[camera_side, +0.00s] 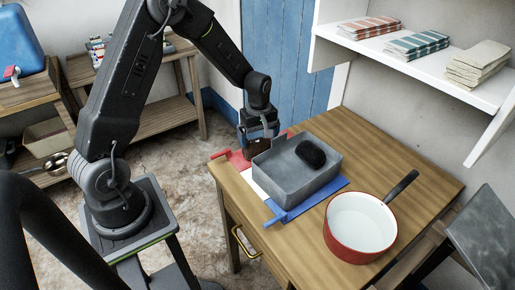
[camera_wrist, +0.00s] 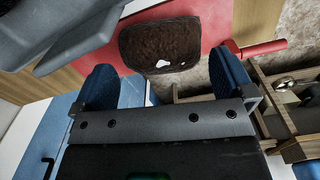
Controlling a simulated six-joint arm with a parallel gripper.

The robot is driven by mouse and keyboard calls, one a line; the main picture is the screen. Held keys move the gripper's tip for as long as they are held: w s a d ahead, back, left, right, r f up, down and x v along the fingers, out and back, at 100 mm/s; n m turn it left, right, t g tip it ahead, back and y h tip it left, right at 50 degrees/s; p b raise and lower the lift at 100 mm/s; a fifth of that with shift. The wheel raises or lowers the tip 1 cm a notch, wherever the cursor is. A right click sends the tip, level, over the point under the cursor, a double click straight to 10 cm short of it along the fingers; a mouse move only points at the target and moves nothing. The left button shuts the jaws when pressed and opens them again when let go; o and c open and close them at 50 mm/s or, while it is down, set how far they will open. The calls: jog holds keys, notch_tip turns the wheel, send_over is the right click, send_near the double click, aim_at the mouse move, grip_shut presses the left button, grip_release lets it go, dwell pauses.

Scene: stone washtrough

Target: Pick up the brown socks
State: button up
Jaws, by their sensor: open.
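The brown socks (camera_wrist: 158,40) show in the wrist view as a dark brown, rough-textured bundle with a small white patch near its lower edge. They are just beyond my fingertips, in line with the gap between them, with red behind. My gripper (camera_wrist: 166,68) is open, its two blue-padded fingers apart with nothing held between them. In the side view my gripper (camera_side: 258,132) points down over the red end of the board (camera_side: 237,162), just left of the grey trough. There the socks are mostly hidden by my gripper.
The grey stone trough (camera_side: 272,182) stands close right of my gripper, with a black rounded item (camera_side: 311,153) in it. A red-and-white pan (camera_side: 336,240) sits on the wooden table nearer the camera. A shelf (camera_side: 440,82) with folded cloths hangs at upper right.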

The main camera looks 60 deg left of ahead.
aim_at(257, 141)
jog(key=shift+s+a+f, duration=0.1)
jog(key=shift+a+f, duration=0.05)
jog(key=shift+f, duration=2.55)
jog(key=shift+c, duration=0.3)
jog(key=c, duration=0.6)
